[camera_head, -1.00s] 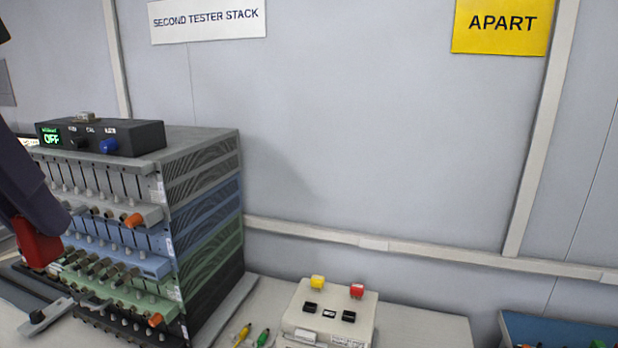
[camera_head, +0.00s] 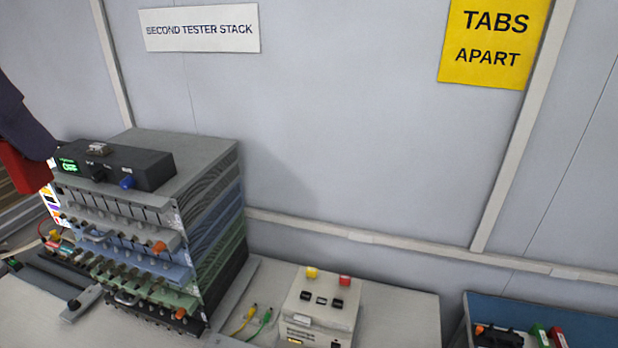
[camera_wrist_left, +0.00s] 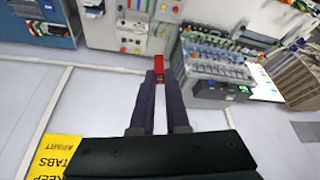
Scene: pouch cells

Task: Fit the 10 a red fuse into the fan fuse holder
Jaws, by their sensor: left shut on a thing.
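My left gripper (camera_head: 28,145) comes in at the left edge of the head view, with dark fingers. It is shut on a red block-shaped thing, which I take as the red fuse (camera_head: 24,168). In the left wrist view the red fuse (camera_wrist_left: 158,64) sits between the fingertips (camera_wrist_left: 158,76). Its rating cannot be read. It is in the air, near the left end of the black box on the stack in the head view. I cannot tell which fitting is the fan fuse holder. My right gripper is not in view.
The tester stack (camera_head: 215,215) carries a black box (camera_head: 150,170) with a green display and blue knob. A white box (camera_head: 318,312) with a yellow block (camera_head: 312,272) and a red block (camera_head: 345,280) stands on the bench (camera_head: 405,320). A blue bin (camera_head: 590,328) is at lower right.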

